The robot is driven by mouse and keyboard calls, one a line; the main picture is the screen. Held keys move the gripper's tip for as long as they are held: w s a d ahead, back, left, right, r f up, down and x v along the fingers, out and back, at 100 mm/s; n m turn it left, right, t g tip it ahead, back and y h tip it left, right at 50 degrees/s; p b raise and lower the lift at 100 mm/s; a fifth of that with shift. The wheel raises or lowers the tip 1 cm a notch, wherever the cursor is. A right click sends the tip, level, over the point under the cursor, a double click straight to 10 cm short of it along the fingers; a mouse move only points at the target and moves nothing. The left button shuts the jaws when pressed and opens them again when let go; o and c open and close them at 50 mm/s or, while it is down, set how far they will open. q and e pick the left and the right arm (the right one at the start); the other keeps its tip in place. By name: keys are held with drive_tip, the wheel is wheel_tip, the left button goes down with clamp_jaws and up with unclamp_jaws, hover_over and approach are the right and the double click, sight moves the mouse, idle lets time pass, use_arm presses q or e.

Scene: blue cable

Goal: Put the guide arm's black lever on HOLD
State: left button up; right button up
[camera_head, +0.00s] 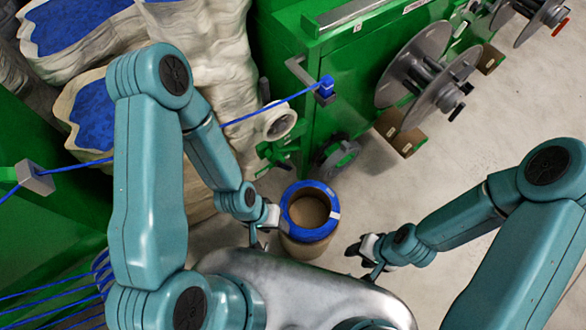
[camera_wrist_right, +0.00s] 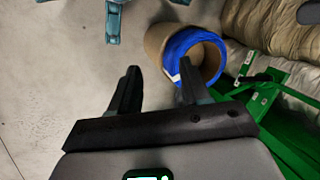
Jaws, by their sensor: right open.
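In the right wrist view, a black lever (camera_wrist_right: 256,78) lies across a narrow green arm (camera_wrist_right: 262,96) with small pale marks near it; any lettering is too small to read. In the head view the green arm (camera_head: 272,152) is small, low on the green machine beside a white roll end, and the lever's setting cannot be read. My right gripper (camera_head: 368,252) is open and empty, right of the cardboard tube; its two fingers (camera_wrist_right: 158,85) stand apart in the wrist view. My left gripper (camera_head: 263,228) is at the tube's left side, its fingers too small to judge.
A cardboard tube with a blue coil (camera_head: 310,212) stands on the floor between my grippers. Grey reels (camera_head: 415,75) stand at right. Pale floor (camera_head: 420,185) is clear at right.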

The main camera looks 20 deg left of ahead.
drive_tip(key=s+a+f+m+g+b, duration=0.2)
drive_tip(key=s+f+g+b, duration=0.1)
drive_tip(key=s+f+b, duration=0.3)
drive_tip(key=a+f+m+g+y+b, duration=0.25)
drive_tip(key=a+f+y+b, duration=0.35)
drive_tip(key=b, duration=0.3)
drive_tip(key=m+t+y+b, duration=0.4)
drive_tip(key=m+t+b, duration=0.9)
drive_tip(key=t+b, duration=0.45)
approach(288, 169)
drive_tip(key=b+x, duration=0.3)
drive_tip(key=x, duration=0.6)
drive_tip(key=shift+w+a+f, duration=0.1)
drive_tip(key=shift+w+a, duration=0.05)
drive_tip(key=shift+w, duration=0.05)
drive_tip(key=shift+w+a, duration=0.4)
drive_tip(key=shift+a, duration=0.1)
clamp_jaws()
